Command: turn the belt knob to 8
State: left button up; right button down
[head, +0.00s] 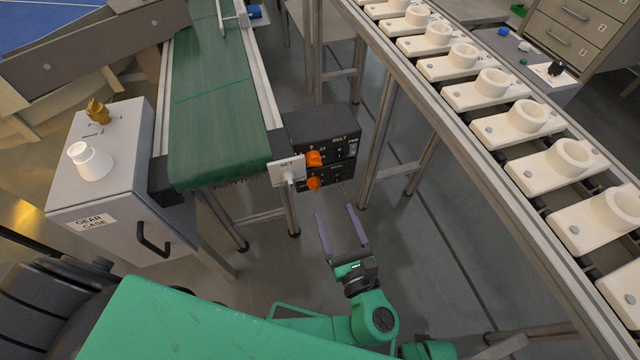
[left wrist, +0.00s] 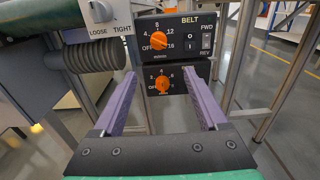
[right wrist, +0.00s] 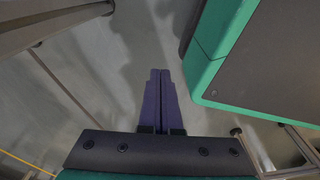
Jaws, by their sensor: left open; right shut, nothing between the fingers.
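The belt knob (head: 314,158) is orange and sits on the upper black box marked BELT (head: 338,137). In the left wrist view the belt knob (left wrist: 158,41) has a dial marked OFF, 4, 8, 12 and 16; its exact setting is hard to read. My left gripper (head: 337,211) is open and empty, below and in front of the boxes, not touching them. In the left wrist view its fingers (left wrist: 160,74) spread either side of the lower box. My right gripper (right wrist: 160,72) is shut and empty, over bare floor.
A second orange knob (left wrist: 162,84) is on the lower box, just under the belt knob. A LOOSE/TIGHT knob (left wrist: 100,11) sits to its left. A green conveyor (head: 222,100) and gear case (head: 120,190) stand left; a rail of white holders (head: 490,85) runs right.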

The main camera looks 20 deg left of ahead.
aim_at(316, 166)
pick_arm(q)
jog(key=x, duration=0.9)
jog(key=r+x, duration=0.1)
jog(key=x, duration=0.4)
jog(key=shift+a+r, duration=0.1)
jog(key=shift+a, duration=0.05)
grip_shut()
pick_arm(e)
jog(key=shift+w+a+r, duration=0.15)
jog(key=shift+w+r, duration=0.15)
jog(key=shift+w, duration=0.35)
